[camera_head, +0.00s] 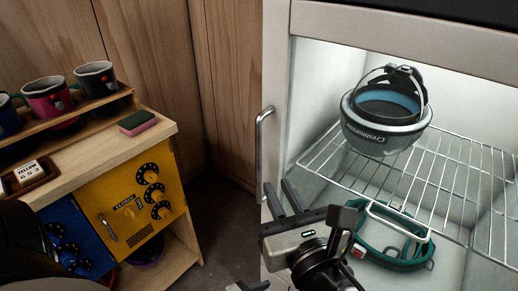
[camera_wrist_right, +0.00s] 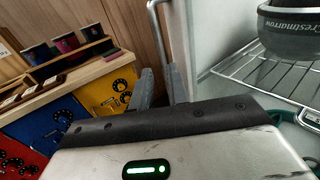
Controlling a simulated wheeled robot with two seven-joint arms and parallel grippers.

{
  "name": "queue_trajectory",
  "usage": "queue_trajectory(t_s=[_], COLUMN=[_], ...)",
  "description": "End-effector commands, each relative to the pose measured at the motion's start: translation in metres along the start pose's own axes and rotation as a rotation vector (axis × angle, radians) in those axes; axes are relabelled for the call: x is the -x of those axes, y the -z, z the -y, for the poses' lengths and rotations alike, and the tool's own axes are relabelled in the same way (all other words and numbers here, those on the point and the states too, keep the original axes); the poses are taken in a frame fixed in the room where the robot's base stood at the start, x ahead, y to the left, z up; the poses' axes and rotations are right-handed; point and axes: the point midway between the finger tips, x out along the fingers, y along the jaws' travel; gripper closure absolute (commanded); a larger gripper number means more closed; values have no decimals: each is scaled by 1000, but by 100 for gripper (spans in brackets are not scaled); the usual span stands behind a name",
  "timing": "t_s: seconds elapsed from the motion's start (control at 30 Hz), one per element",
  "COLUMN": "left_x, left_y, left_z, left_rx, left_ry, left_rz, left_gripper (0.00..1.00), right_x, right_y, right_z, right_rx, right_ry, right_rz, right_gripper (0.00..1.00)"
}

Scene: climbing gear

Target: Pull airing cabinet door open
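The airing cabinet (camera_head: 334,20) stands at the right with a pale door frame. An upright metal bar handle (camera_head: 260,155) is on the frame's left edge. The lit inside shows, but I cannot tell whether through glass. My right gripper (camera_head: 282,197) is at the handle's lower end, its two fingers apart and pointing toward it. In the right wrist view the handle (camera_wrist_right: 155,28) runs down to the fingers; its lower end is partly hidden, and I cannot tell whether it lies between them. A small grey-and-black part at the head view's bottom edge may be my left gripper.
Inside the cabinet a grey helmet (camera_head: 385,110) sits on a wire rack (camera_head: 455,185), with a green strapped item (camera_head: 395,250) below. A wooden unit (camera_head: 160,130) at the left holds mugs, a sponge (camera_head: 137,122) and coloured panels. Floor shows between unit and cabinet.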

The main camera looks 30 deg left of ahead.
Motion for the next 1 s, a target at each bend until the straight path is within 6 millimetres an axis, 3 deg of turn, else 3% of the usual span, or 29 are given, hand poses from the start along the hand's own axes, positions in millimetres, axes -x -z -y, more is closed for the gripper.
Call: queue_trajectory(t_s=[0.3, 0.5, 0.7, 0.97, 1.0], left_x=[0, -1, -1, -1, -1], left_y=[0, -1, -1, -1, -1], left_z=[0, 0, 0, 0, 0], left_rx=[-3, -2, -1, -1, -1], left_ry=[1, 1, 1, 1, 1], left_rz=[2, 2, 2, 2, 1], left_gripper=[41, 41, 41, 41, 41], right_x=[-71, -102, -115, -116, -116], right_y=[-1, -1, 0, 0, 0], right_z=[-1, 0, 0, 0, 0], right_rx=[-4, -5, -5, -5, -5], right_ry=[1, 1, 0, 0, 0], right_rz=[1, 0, 0, 0, 0], right_gripper=[83, 83, 83, 83, 89])
